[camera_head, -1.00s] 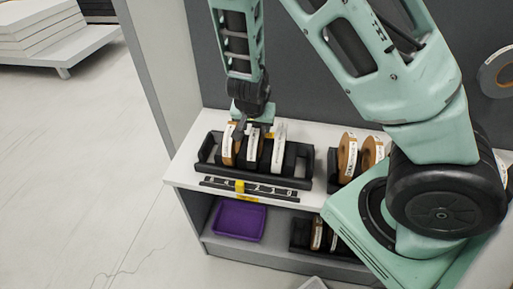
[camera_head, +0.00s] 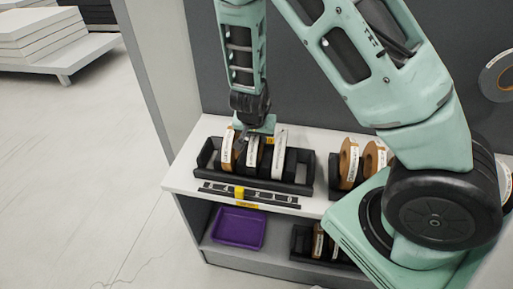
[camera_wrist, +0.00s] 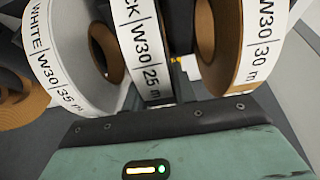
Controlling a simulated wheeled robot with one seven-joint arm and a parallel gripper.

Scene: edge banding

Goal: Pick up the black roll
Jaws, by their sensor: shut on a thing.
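The black roll shows in the middle of the wrist view (camera_wrist: 143,45), with a white label ending in "CK W30 25 m". In the head view the black roll (camera_head: 252,152) stands upright between two other rolls in a black tray (camera_head: 304,187). My gripper (camera_head: 246,138) is over the tray from above and is shut on the black roll. Its fingertips are mostly hidden by the rolls. The roll still appears to be within the tray; whether it has lifted clear of the tray floor I cannot tell.
A brown roll (camera_head: 227,150) and a white roll (camera_head: 278,154) stand close on either side. More brown rolls (camera_head: 348,158) stand in a second tray to the right. A purple bin (camera_head: 239,228) sits on the lower shelf. Open floor lies to the left.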

